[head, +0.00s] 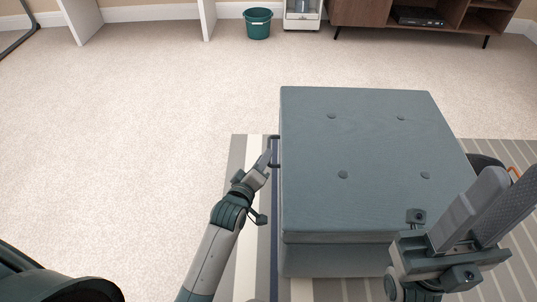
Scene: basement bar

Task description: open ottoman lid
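The ottoman (374,150) is a blue-grey padded box with buttons on its flat top. Its lid lies closed, with a seam along the front side. A dark bar handle (274,138) stands out from its left side. My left gripper (266,158) is at this handle, with its fingertips beside or around it. I cannot tell whether the fingers are closed on the bar. My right gripper (506,194) is at the ottoman's front right corner, pointing up and right, with its broad fingers apart and nothing between them.
The ottoman stands on a striped rug (247,190) over pale carpet, with free floor to the left and behind. A green bucket (258,25), a white appliance (302,16) and a wooden cabinet (366,14) stand along the back wall. A dark object (484,160) is partly hidden right of the ottoman.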

